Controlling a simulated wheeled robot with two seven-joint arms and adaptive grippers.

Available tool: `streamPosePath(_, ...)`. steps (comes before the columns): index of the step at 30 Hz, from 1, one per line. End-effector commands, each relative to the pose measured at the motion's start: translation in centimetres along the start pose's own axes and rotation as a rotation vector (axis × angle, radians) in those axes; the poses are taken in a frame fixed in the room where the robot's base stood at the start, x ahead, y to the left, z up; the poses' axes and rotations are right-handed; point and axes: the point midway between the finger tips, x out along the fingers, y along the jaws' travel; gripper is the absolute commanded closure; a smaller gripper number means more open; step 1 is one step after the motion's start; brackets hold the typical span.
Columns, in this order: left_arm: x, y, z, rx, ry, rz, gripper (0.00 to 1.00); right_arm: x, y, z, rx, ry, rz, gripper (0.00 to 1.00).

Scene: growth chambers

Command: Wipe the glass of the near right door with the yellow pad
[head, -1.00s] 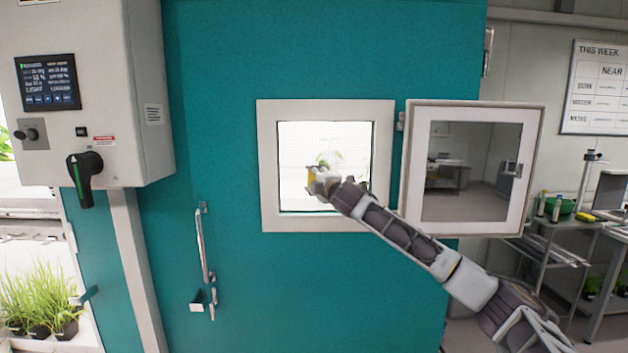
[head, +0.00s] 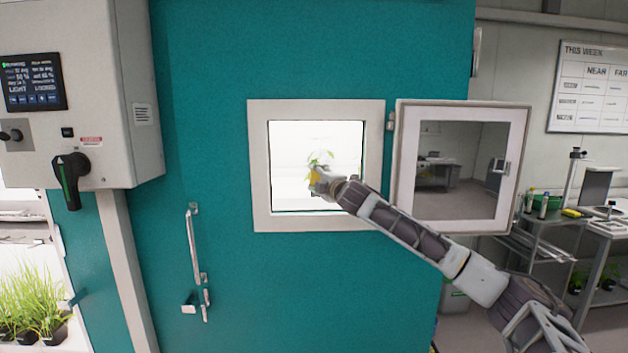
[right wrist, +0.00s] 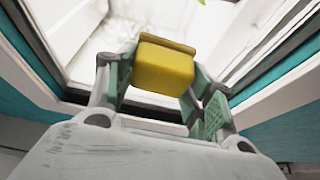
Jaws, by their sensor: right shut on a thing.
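My right gripper (head: 318,180) is shut on the yellow pad (right wrist: 165,68). The pad is block-shaped and juts forward from between the green-padded fingers in the right wrist view. In the head view the pad (head: 315,178) is in front of the bright window in the teal door (head: 215,70), near its middle. The window has a pale square frame (head: 258,165). I cannot tell whether the pad touches any surface, or whether there is glass in the opening. A second framed pane (head: 460,170), hinged beside the window, stands swung out to the right. My left gripper is not in view.
A grey control box (head: 80,95) with a screen and rotary switch is at the left. A long door handle (head: 195,250) stands out from the teal door. Potted grass (head: 35,295) is at lower left. Benches and a whiteboard (head: 590,88) are at the right.

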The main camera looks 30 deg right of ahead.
Motion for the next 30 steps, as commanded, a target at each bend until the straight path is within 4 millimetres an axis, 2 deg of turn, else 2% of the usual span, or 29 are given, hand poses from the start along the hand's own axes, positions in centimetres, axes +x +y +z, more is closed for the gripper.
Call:
streamPosePath(11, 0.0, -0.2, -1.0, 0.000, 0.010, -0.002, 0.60, -0.1, 0.0, 0.2, 0.000, -0.001, 0.000, 0.66)
streamPosePath(18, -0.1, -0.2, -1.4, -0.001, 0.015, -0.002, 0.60, -0.4, 0.0, 1.3, -0.001, -0.002, -0.001, 0.66)
streamPosePath(30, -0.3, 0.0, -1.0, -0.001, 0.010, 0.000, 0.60, -1.1, 0.2, 3.3, -0.002, -0.002, 0.000, 0.66)
